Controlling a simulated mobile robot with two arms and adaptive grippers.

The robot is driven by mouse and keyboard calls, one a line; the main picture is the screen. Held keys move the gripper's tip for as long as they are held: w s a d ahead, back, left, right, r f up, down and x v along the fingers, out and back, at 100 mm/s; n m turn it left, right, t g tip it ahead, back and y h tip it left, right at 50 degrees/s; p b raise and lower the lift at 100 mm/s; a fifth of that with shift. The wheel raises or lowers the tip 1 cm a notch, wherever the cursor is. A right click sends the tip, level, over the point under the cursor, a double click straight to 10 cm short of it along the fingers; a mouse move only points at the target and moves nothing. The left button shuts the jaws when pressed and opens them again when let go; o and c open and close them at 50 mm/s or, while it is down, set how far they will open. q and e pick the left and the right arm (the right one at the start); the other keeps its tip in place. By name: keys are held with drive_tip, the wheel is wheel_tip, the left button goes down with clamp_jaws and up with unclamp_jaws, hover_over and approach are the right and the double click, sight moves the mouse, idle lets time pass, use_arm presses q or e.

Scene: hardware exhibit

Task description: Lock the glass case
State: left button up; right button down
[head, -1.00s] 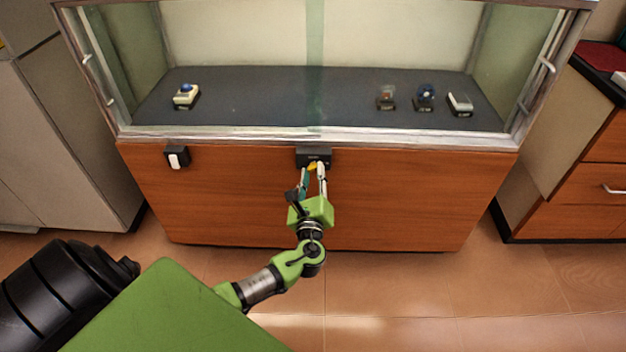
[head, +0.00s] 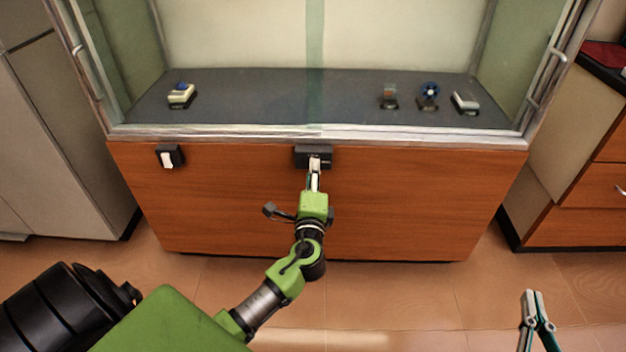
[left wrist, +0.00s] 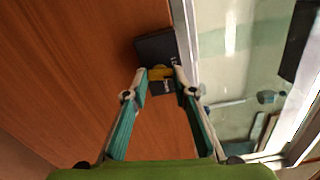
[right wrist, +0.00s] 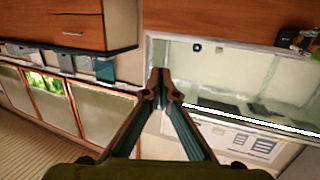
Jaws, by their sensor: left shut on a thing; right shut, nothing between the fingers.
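The glass case (head: 230,131) has a metal-framed glass front above an orange-brown wooden base (head: 410,200). A black lock box (head: 327,152) sits at the top middle of the base, just under the glass; it also shows in the left wrist view (left wrist: 152,48). My left gripper (head: 314,168) is shut on a small yellow piece, seemingly a key (left wrist: 160,73), right at the lock box's face. A dark labelled part (left wrist: 161,87) shows beside the yellow piece. How deep the key sits is hidden. My right gripper (head: 531,294) is shut and empty, low at the right, away from the case.
A black box with a white switch (head: 168,158) is on the base at left. Cabinets flank both sides (head: 50,140). The tiled floor (head: 400,300) in front is clear.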

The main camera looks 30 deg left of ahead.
use_arm(q)
drive_tip(key=shift+n+b, duration=0.6)
drive_tip(key=shift+n, duration=0.6)
use_arm(e)
wheel_tip(320, 180, up, 9)
drive_tip(key=a+t+y, duration=0.1)
drive_tip(key=t, duration=0.3)
drive_tip(key=shift+s, duration=0.15)
drive_tip(key=shift+f, duration=0.1)
use_arm(q)
drive_tip(key=o, duration=1.1)
drive_tip(key=v, duration=1.2)
drive_tip(key=shift+f, duration=0.1)
